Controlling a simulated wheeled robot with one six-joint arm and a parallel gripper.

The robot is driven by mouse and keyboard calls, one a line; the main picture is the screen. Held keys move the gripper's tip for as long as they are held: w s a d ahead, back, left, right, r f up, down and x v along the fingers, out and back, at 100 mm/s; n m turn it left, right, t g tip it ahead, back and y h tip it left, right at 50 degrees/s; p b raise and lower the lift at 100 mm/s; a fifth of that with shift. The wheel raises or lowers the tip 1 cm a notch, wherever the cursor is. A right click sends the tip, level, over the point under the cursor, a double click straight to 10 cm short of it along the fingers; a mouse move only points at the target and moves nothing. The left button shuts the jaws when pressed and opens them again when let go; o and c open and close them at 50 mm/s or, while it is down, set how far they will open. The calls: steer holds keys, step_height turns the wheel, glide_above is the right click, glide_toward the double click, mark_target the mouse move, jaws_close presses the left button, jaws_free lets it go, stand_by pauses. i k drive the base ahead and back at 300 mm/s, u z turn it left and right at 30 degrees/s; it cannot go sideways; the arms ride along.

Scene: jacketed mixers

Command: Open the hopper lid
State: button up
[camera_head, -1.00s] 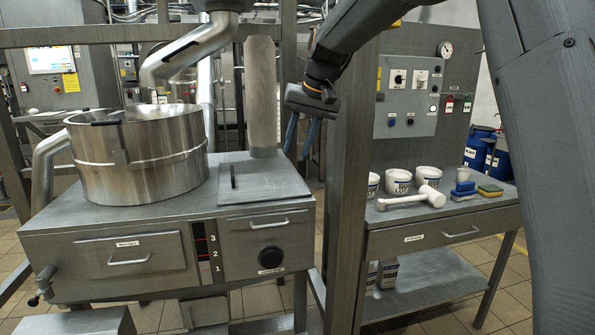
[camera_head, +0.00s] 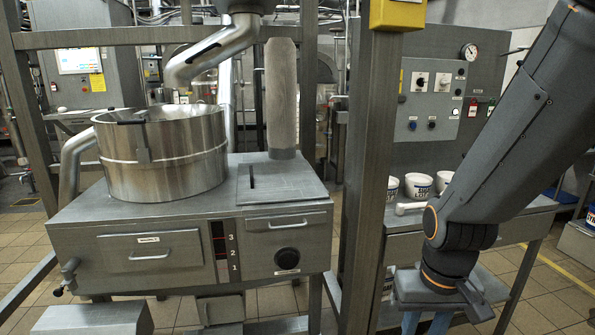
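A flat square grey lid (camera_head: 290,186) with a dark upright handle (camera_head: 252,176) lies closed on top of the grey machine cabinet, right of the steel drum; it appears to be the hopper lid. My gripper (camera_head: 427,323) hangs low at the bottom of the view, right of the steel post and well away from the lid. Its bluish fingers point down and stand apart, with nothing seen between them. The fingertips are at or past the lower picture edge.
A thick post (camera_head: 368,170) stands between cabinet and my arm. White tubs (camera_head: 418,186) and a partly hidden white mallet (camera_head: 408,208) are on the right bench.

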mark_target(265, 181)
steer(key=u, duration=0.5)
steer(key=k, duration=0.6)
steer(key=u, duration=0.9)
steer(key=i, duration=1.3)
steer(key=z, duration=0.45)
